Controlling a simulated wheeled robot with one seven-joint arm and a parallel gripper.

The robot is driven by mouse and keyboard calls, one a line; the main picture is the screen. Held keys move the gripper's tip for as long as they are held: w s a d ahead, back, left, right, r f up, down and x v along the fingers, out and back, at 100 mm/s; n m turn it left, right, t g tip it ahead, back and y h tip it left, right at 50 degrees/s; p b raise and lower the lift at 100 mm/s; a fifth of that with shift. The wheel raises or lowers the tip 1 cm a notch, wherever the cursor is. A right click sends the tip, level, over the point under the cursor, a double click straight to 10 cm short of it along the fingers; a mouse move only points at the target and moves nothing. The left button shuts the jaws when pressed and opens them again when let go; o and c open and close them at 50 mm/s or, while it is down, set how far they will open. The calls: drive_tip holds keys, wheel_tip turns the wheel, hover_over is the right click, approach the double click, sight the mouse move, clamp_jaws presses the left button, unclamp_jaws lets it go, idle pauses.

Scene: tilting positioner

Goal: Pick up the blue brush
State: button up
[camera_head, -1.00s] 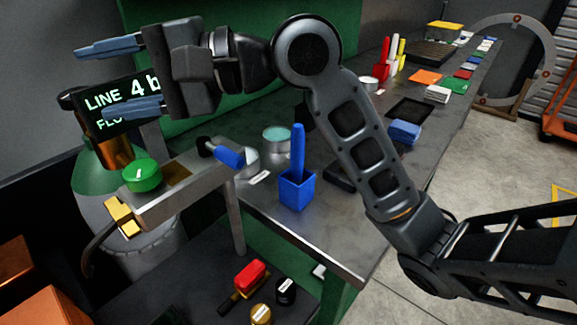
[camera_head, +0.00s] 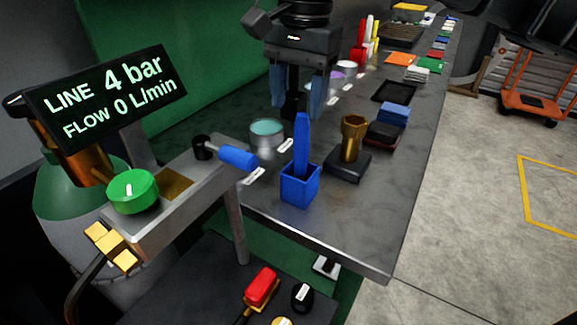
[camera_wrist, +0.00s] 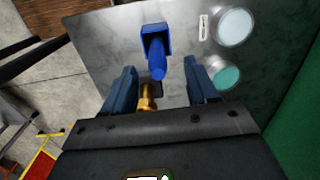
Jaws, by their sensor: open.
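The blue brush (camera_head: 302,143) stands upright in a small blue square holder (camera_head: 299,187) near the front end of the grey bench. In the wrist view the brush (camera_wrist: 157,66) shows between and beyond my fingertips, with its holder (camera_wrist: 153,34) farther out. My gripper (camera_head: 296,100) points down with its two blue-grey fingers apart, above the bench behind the brush in the head view. In the wrist view my gripper (camera_wrist: 162,84) has nothing held between its fingers. The brush's lower end is hidden inside the holder.
A brass fitting on a black base (camera_head: 347,164) stands right of the holder. A teal-topped jar (camera_head: 266,137) is behind it to the left. The valve stand with a blue-handled lever (camera_head: 237,158) and green knob (camera_head: 132,190) is at left. The bench front right is clear.

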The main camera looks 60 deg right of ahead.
sight(302, 135)
drive_tip(key=shift+s+d+f, duration=0.25)
drive_tip(key=shift+s+d, duration=0.1)
drive_tip(key=shift+d, duration=0.3)
drive_tip(key=shift+w+f, duration=0.15)
drive_tip(key=shift+f, duration=1.7)
drive_tip(key=shift+w+f, duration=0.1)
drive_tip(key=shift+f, duration=1.75)
clamp_jaws()
